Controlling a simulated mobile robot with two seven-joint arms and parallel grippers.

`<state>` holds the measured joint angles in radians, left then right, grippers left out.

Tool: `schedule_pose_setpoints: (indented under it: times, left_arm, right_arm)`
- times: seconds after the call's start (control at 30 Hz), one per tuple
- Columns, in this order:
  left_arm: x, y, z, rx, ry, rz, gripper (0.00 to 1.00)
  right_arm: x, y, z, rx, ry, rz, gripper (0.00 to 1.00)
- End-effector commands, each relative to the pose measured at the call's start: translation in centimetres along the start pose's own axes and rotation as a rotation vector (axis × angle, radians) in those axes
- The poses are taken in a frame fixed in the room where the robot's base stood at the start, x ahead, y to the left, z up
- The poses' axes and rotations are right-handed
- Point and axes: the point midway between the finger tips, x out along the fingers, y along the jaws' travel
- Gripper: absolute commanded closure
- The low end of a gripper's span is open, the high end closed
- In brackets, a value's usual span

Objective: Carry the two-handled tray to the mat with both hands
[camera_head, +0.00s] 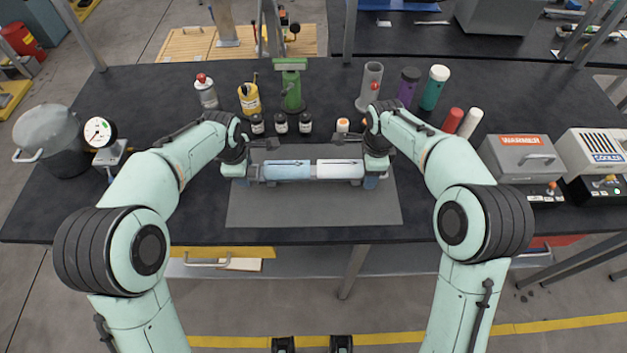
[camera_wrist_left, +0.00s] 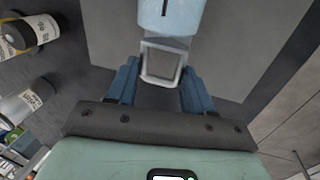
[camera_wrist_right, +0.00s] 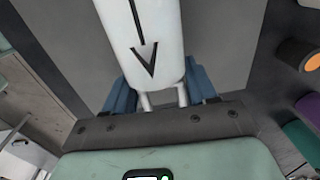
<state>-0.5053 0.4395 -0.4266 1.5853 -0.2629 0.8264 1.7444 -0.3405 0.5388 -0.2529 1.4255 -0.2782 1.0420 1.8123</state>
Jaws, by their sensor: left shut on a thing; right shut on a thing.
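The two-handled tray (camera_head: 287,170) looks like a long, narrow body, pale blue on its left half and white on its right half. It lies level over the far part of the grey mat (camera_head: 313,210); I cannot tell whether it touches it. My left gripper (camera_head: 246,172) is shut on the square grey handle (camera_wrist_left: 160,63) at the blue end. My right gripper (camera_head: 377,172) is shut on the handle (camera_wrist_right: 163,98) at the white end. The left wrist view shows the blue end, and the right wrist view the white end with a black arrow.
Small dark bottles (camera_head: 281,123), a green stand (camera_head: 291,90), a yellow bottle (camera_head: 249,99) and a grey cylinder (camera_head: 370,85) stand behind the mat. A pot (camera_head: 48,135) is at left; a warmer (camera_head: 522,158) and a cooler (camera_head: 597,152) are at right. The mat's front is clear.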

Motion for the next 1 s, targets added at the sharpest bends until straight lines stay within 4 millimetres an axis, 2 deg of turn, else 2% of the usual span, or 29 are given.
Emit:
schedule_pose_setpoints:
  times: [0.23, 0.27, 0.3, 0.33, 0.83, 1.0]
  left_arm:
    - [1.3, -0.3, 0.1, 0.003, -0.001, -0.001, 0.91]
    - [1.3, -0.3, 0.1, 0.003, -0.001, -0.001, 0.39]
    - [1.3, -0.3, 0.1, 0.003, -0.001, -0.001, 0.26]
    - [1.3, -0.3, 0.1, 0.003, -0.001, -0.001, 0.23]
    - [1.1, -0.3, 0.0, 0.0, 0.0, 0.001, 0.23]
    - [-0.8, -0.2, 0.1, 0.002, -0.002, 0.005, 0.23]
  right_arm:
    - [1.3, 0.0, 0.1, 0.0, -0.002, -0.003, 0.86]
    - [1.2, 0.0, 0.1, 0.0, -0.002, -0.003, 0.33]
    - [1.2, 0.0, 0.1, 0.0, -0.002, -0.003, 0.2]
    - [1.2, 0.0, 0.1, 0.0, -0.001, -0.003, 0.18]
    - [1.2, 0.1, 0.0, 0.0, 0.0, -0.001, 0.18]
    - [1.2, 0.1, 0.0, 0.0, 0.0, -0.001, 0.18]
